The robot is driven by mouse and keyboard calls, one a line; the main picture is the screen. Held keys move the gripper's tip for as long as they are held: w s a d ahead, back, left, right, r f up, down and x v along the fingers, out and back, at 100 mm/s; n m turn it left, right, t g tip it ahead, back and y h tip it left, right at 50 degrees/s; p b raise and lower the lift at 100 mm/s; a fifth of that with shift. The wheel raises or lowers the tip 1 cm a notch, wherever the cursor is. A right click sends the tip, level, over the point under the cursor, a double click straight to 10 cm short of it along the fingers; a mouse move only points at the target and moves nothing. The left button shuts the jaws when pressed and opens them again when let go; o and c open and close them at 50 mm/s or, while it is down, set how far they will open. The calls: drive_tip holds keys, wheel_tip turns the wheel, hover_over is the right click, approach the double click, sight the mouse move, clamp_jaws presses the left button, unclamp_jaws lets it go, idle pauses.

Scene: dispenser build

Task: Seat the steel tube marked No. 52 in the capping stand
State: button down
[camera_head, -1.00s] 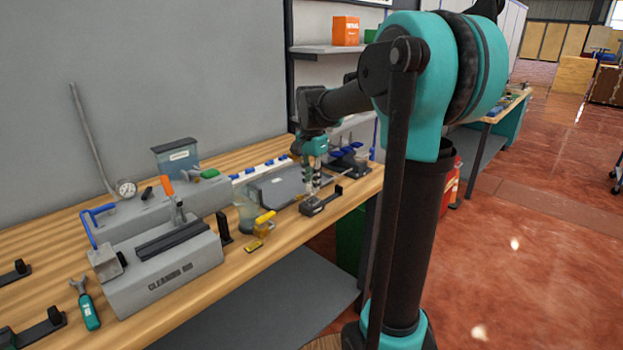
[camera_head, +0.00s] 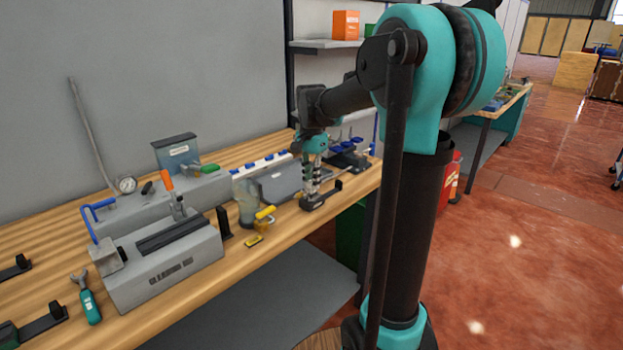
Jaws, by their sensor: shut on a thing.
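My gripper (camera_head: 312,188) points down over the far right part of the wooden workbench, small in view. It is shut on what looks like a thin grey steel tube (camera_head: 347,170), which runs out to the right of the fingers. Its marking is too small to read, and the fingers hide part of it. A low black holder (camera_head: 329,194) lies on the bench just under and beside the fingertips; I cannot tell whether they touch. A dark stand with blue parts (camera_head: 349,155) is behind and to the right. I cannot tell which is the capping stand.
A grey cleaning rig (camera_head: 165,271) fills the near middle of the bench. A clear jug (camera_head: 246,203), a yellow item (camera_head: 265,218) and a grey tray (camera_head: 277,181) are left of my gripper. A green-handled tool (camera_head: 87,301) lies at the near left.

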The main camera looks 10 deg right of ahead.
drive_tip(key=shift+f, duration=0.2)
drive_tip(key=shift+f, duration=0.3)
drive_tip(key=shift+f, duration=0.65)
idle(0.7)
drive_tip(key=c, duration=1.3)
unclamp_jaws()
drive_tip(key=shift+c, duration=0.2)
drive_tip(key=shift+o, duration=0.6)
drive_tip(key=shift+o, duration=1)
drive_tip(key=shift+r, duration=3.5)
